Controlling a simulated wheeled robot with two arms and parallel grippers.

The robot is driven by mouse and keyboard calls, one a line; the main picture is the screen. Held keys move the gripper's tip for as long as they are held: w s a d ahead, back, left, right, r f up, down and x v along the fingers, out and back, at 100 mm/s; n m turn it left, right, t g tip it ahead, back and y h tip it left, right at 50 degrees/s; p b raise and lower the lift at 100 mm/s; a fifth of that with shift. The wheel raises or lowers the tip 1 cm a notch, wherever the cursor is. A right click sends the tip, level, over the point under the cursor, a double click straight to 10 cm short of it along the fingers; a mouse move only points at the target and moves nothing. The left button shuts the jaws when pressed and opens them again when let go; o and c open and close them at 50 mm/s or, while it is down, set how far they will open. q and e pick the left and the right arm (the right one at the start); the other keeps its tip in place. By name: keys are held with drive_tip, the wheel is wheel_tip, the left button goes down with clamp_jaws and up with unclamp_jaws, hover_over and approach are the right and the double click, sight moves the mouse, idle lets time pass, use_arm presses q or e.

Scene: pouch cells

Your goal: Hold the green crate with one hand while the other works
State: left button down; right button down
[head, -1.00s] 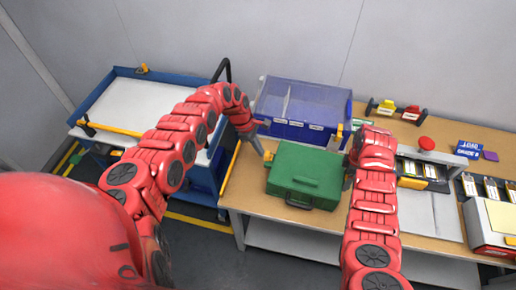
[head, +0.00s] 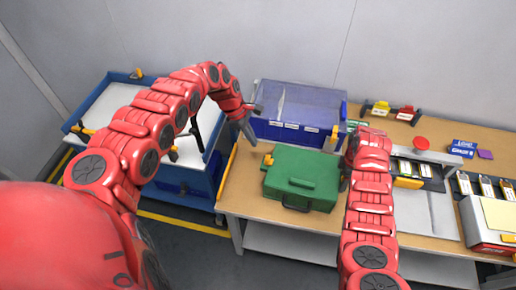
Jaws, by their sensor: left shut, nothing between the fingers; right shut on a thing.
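The green crate (head: 301,181) sits on the wooden table with its lid closed and a dark handle on its front. My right gripper (head: 344,178) is at the crate's right side and is shut on it; my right arm partly hides the contact. My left gripper (head: 247,130) is shut and empty. It is in front of the blue bin's left end, up and to the left of the crate, apart from it.
A blue bin (head: 297,132) with a clear lid stands behind the crate. A blue cart (head: 176,172) with a white top is at left. Trays of cells (head: 418,170), a red button (head: 422,144) and a box (head: 490,235) occupy the right side.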

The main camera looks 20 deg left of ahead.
use_arm(q)
drive_tip(key=v, duration=0.4)
use_arm(e)
unclamp_jaws()
drive_tip(key=shift+r, duration=0.1)
